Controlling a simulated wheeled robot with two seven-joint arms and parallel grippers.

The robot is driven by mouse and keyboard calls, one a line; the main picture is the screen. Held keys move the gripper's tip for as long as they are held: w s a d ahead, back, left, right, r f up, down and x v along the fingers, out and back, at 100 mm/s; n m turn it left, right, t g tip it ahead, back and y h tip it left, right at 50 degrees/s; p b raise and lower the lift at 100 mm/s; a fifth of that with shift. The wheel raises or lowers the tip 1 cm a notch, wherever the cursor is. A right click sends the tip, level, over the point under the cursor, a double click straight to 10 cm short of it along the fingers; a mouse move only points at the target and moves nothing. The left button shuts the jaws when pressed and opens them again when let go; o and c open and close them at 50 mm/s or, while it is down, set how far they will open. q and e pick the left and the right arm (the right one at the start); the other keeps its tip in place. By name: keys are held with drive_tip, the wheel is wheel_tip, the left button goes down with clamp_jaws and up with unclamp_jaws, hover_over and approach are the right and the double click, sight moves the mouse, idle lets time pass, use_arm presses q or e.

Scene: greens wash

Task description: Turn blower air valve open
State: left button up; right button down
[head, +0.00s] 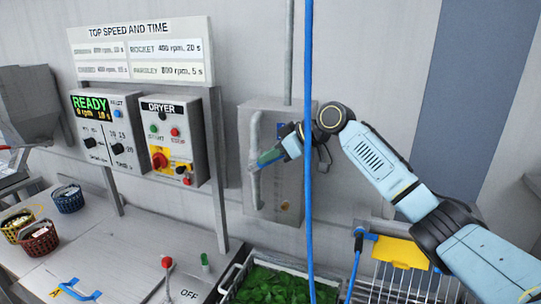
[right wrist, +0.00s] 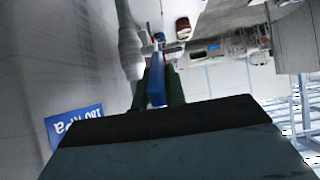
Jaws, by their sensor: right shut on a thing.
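A grey vertical air pipe (head: 255,185) runs down the front of a grey wall box (head: 285,190), in the middle of the head view. My right gripper (head: 268,157) reaches in from the right, its green fingers up against the pipe. In the right wrist view, a blue valve handle (right wrist: 157,82) lies between the two dark fingers of the right gripper (right wrist: 160,85), which is shut on it. The pipe (right wrist: 130,50) passes close by the fingertips. In the head view the fingers hide most of the handle. My left gripper is not in view.
A blue hose (head: 308,80) hangs in front of the box. A dryer panel (head: 175,115) and a READY display panel (head: 98,120) stand left of it. A crate of greens (head: 270,285) sits below. A blue pressure label (right wrist: 75,127) is beside the gripper.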

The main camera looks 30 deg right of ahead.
drive_tip(key=c, duration=1.4)
unclamp_jaws()
drive_tip(key=shift+c, duration=0.2)
drive_tip(key=b+v, duration=0.3)
drive_tip(key=v, duration=1)
drive_tip(key=shift+s, duration=0.2)
drive_tip(key=shift+d+r, duration=0.1)
